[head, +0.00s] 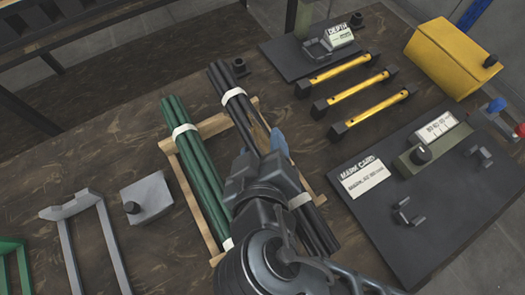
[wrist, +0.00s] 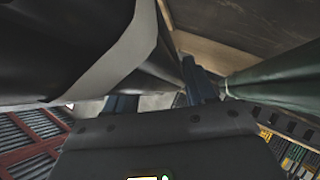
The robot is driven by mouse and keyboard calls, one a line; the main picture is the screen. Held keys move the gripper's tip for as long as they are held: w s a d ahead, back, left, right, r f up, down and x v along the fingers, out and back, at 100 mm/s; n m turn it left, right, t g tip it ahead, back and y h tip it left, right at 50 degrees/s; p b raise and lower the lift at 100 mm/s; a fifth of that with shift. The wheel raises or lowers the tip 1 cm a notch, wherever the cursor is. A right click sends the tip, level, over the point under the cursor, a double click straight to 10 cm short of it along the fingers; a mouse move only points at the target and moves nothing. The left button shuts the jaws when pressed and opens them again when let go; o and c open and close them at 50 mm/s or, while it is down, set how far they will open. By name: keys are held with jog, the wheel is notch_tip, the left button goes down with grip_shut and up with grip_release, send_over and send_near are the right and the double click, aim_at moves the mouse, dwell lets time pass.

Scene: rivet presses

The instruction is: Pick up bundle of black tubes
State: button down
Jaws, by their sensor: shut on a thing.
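The bundle of black tubes (head: 237,103) runs diagonally through the middle of the head view, with white bands around it. My gripper (head: 264,148) is shut on the bundle between its bands, and my wrist covers its middle. One blue fingertip shows at the bundle's right side. In the wrist view the black tubes (wrist: 50,45) and a pale band fill the upper left, close to the blue fingers (wrist: 158,92). I cannot tell whether the bundle touches the wooden rack (head: 186,186) under it.
A bundle of green tubes (head: 197,165) lies close along the left on the rack. Three yellow-handled tools (head: 340,71), a dark board with a mark card (head: 362,177) and a yellow box (head: 450,57) lie to the right. A grey block (head: 147,198) and frame (head: 88,228) are left.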

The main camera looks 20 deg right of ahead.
jog(key=s+d+r+p, duration=0.5)
jog(key=s+d+r, duration=0.2)
jog(key=s, duration=0.2)
jog(key=shift+d+r, duration=0.2)
jog(key=shift+r, duration=0.2)
